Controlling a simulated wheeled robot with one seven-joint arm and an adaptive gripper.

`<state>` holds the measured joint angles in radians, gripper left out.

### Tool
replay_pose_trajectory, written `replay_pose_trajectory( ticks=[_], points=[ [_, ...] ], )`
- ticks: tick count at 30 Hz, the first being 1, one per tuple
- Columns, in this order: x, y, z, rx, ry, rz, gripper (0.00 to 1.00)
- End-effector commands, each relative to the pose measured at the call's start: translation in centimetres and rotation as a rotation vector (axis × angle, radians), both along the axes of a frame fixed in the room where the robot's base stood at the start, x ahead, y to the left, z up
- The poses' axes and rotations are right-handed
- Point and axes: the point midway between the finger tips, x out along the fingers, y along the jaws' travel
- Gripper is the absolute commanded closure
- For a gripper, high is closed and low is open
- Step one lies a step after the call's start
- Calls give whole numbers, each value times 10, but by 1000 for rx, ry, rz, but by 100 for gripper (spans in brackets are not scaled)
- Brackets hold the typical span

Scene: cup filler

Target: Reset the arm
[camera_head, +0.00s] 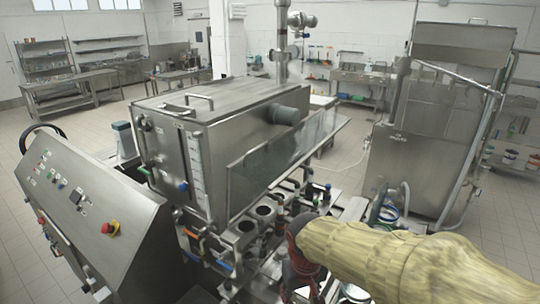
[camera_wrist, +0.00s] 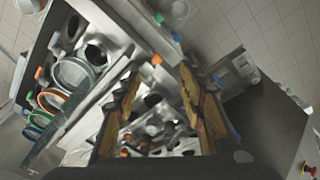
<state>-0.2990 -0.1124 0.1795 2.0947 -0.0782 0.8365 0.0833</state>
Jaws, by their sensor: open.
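My arm, in a yellowish sleeve, reaches in from the lower right of the head view. My gripper (camera_head: 303,262) is at its end, over the front right of the filling machine (camera_head: 215,150); its fingertips are hard to make out there. In the wrist view my gripper (camera_wrist: 152,85) shows two yellow-brown fingers spread wide apart. Nothing is held between them. Below and beyond them lie metal parts of the machine with round dark openings.
A control panel (camera_head: 90,215) with a red button stands at the left. Round cup holes (camera_head: 264,210) lie beside my gripper. Several coloured rings (camera_wrist: 50,100) show at the left of the wrist view. A tall steel cabinet (camera_head: 425,150) stands behind my arm. Tiled floor lies open further back.

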Motion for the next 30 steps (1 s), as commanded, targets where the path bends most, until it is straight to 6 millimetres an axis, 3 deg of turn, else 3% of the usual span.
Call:
replay_pose_trajectory(
  ticks=[3, 9, 15, 21, 30],
  points=[
    [-42, -28, -7, 21, -25, -24, 60],
    [-104, -64, -20, 57, -89, -84, 60],
    [-145, -91, -37, 89, -206, -172, 60],
    [-156, -109, -32, 99, -328, -232, 60],
    [-156, -114, -33, 97, -337, -250, 60]
  ],
)
